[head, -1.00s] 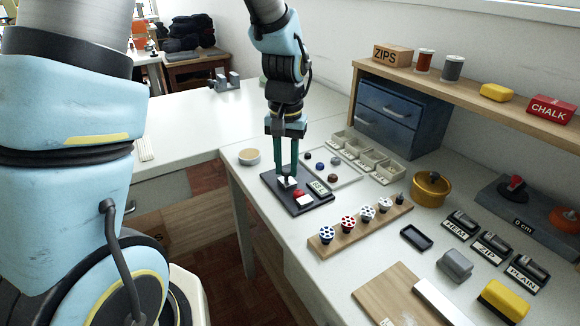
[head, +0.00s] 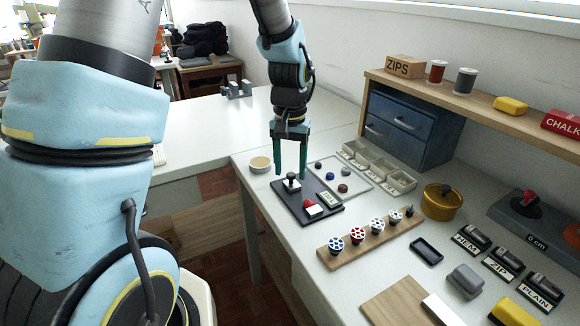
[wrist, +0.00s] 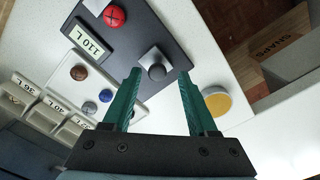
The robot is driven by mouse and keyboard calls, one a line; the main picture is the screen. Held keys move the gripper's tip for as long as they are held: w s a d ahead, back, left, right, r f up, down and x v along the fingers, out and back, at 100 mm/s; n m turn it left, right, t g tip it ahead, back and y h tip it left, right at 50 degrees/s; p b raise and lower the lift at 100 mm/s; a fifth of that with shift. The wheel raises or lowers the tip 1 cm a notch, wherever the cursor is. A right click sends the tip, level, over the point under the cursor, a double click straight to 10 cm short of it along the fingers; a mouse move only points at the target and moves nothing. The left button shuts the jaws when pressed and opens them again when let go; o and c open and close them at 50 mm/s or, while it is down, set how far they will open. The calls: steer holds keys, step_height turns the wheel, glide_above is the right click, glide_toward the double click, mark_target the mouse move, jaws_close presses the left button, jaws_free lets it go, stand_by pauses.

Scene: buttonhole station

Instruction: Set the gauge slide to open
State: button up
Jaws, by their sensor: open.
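The likely gauge is a dark grey block (head: 515,222) at the right of the bench, marked "0 cm". A red-topped knob (head: 527,198) stands on it, and an orange round part (head: 572,234) is cut by the picture edge. Which part slides is unclear. My gripper (head: 290,175) is far to the left of this block. In the wrist view, my open fingers (wrist: 160,73) are near that knob (wrist: 157,71), with nothing visibly held.
The panel also carries a red button (head: 309,203) and a display (head: 329,199). A wooden strip (head: 345,250) with several patterned knobs, a brass pot (head: 441,203) and labelled blocks (head: 497,262) lie between panel and gauge. A shelf (head: 480,110) runs behind.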

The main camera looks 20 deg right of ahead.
mark_target(290, 173)
step_height(290, 173, up, 11)
steer(key=shift+f+b, duration=0.15)
steer(key=shift+b, duration=0.2)
stand_by(0.3)
steer(key=s+a+f+n+p, duration=0.1)
steer(key=a+n, duration=0.1)
steer(key=a, duration=1)
steer(key=s+a+f+n+t+p, duration=0.1)
steer(key=s+a+f+n, duration=0.1)
steer(key=a, duration=1)
steer(key=shift+s+a+f+n+t+p, duration=0.3)
steer(key=shift+a+n+p, duration=0.1)
steer(key=shift+n, duration=0.4)
